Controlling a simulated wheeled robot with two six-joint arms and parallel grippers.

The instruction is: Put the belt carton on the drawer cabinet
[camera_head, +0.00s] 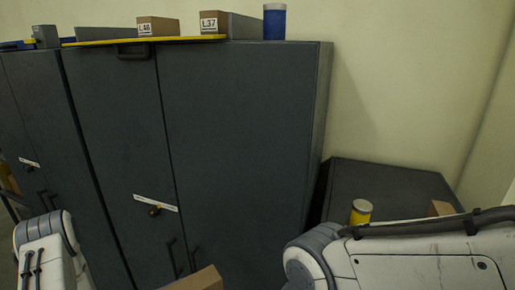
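A brown carton (200,279) shows at the bottom edge, mostly cut off, in front of the tall dark cabinet (235,130). Two brown cartons stand on top of the tall cabinet, one labelled L46 (158,27) and one labelled L37 (213,24). I cannot tell which carton is the belt carton. A lower dark cabinet (385,183) stands at the right against the wall; no drawers show on the part in view, so I cannot tell if it is the drawer cabinet. My left and right arms show at the bottom corners, but both grippers are out of view.
A blue can (274,22) with a pale top stands on the tall cabinet beside a yellow edge strip (120,41) and grey boxes. A yellow can (361,212) and a small brown box (441,208) are on the low cabinet. Its back part looks clear.

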